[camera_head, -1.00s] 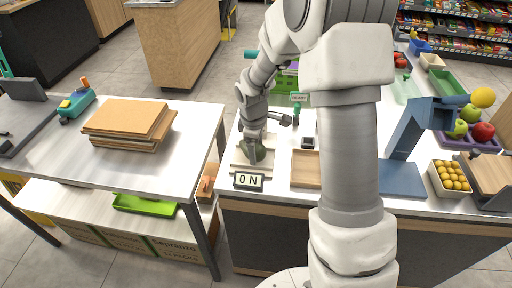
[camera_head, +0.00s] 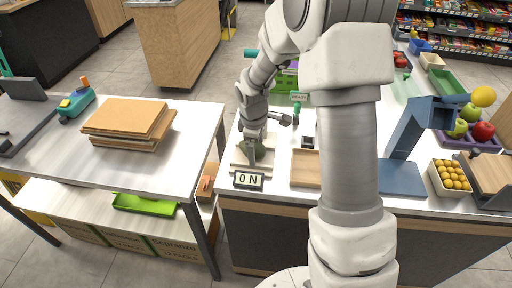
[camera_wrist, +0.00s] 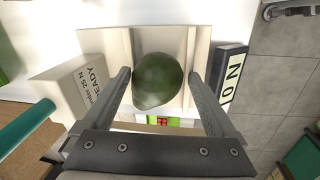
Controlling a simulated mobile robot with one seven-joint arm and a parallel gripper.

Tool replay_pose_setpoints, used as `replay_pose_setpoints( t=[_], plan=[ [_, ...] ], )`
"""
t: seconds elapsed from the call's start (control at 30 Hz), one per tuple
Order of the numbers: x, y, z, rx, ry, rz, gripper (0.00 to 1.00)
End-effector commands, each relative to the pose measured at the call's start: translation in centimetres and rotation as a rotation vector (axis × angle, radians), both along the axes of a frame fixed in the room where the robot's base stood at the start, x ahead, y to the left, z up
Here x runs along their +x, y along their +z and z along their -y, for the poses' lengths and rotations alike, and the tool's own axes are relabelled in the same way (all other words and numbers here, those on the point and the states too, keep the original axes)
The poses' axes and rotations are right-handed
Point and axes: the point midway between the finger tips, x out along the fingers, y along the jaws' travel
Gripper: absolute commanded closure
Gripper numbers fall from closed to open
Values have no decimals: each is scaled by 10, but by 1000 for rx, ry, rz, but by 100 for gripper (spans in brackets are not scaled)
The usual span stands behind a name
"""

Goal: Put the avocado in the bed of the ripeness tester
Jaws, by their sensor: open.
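The dark green avocado (camera_wrist: 158,80) lies in the cream bed (camera_wrist: 117,45) of the ripeness tester, between the bed's raised side walls. It also shows in the head view (camera_head: 260,150). My gripper (camera_wrist: 159,73) is open, with one finger on each side of the avocado and a visible gap beside it. In the head view my gripper (camera_head: 254,152) is low over the bed (camera_head: 237,160), partly hiding the avocado. The tester's display (camera_head: 248,180) reads 0 N.
A block labelled READY (camera_wrist: 88,88) with a teal rod stands beside the bed. A wooden tray (camera_head: 305,168) lies to the right on the counter. A blue stand (camera_head: 402,150) and a box of yellow fruit (camera_head: 450,180) are further right. A floor gap separates the left table.

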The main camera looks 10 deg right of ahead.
Motion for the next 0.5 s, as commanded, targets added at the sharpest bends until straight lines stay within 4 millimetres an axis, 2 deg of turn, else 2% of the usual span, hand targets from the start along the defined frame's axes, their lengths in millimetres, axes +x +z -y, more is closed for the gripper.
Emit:
replay_pose_setpoints(
  t=[0.5],
  plan=[
    [-4,28,-2,0,0,0,6]
  ],
)
